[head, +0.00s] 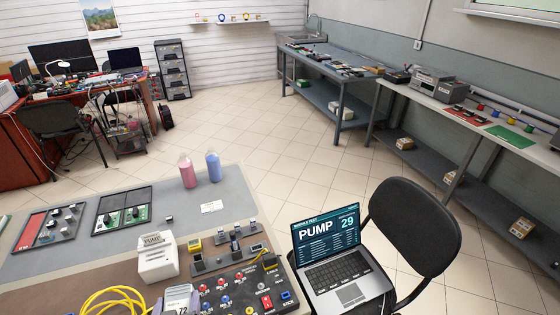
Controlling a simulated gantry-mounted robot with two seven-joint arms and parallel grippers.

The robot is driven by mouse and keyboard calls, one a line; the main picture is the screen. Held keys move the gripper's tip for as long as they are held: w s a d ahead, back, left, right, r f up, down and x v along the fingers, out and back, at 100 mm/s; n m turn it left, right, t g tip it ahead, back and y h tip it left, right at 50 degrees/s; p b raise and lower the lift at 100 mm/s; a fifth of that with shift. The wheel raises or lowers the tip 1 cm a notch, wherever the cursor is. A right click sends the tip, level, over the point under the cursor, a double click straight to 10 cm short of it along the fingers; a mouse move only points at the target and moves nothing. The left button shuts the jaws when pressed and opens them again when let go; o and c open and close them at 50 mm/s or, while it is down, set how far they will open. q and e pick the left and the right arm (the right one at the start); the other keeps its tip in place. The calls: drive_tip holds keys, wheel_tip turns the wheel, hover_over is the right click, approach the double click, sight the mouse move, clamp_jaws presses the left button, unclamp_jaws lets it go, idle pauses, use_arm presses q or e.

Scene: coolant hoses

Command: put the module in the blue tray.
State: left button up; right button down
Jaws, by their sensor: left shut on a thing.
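A pale grey block marked 72 (181,291), which looks like the module, is at the bottom edge of the view and is partly cut off. My left gripper (178,304) is there at the bottom edge, shut on this block; little of it shows, and I cannot tell how high it is held. My right gripper is not in view. I see no blue tray; a red tray (24,230) and a green tray (142,214) with small parts lie on the left of the bench.
A white device (157,262) stands just behind the block. A yellow hose (115,291) lies to its left. A dark panel with switches (235,292) and a laptop (335,272) are to the right. Pink (187,173) and blue (213,168) bottles stand at the bench's far edge.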

use_arm(q)
drive_tip(key=shift+w+d+r+m+h, duration=0.15)
drive_tip(key=shift+d+r+m+h, duration=0.05)
drive_tip(key=shift+r+m+h, duration=0.55)
drive_tip(key=shift+d+r+m+h, duration=0.35)
drive_tip(key=shift+d+r+h, duration=0.2)
drive_tip(key=d+m+h, duration=0.1)
drive_tip(key=d, duration=0.1)
wheel_tip(320, 180, up, 24)
drive_tip(key=f+p, duration=0.1)
drive_tip(key=p, duration=3.2)
hover_over(184, 304)
drive_tip(key=s+d, duration=0.2)
drive_tip(key=shift+s+r, duration=0.1)
drive_tip(key=shift+r, duration=0.15)
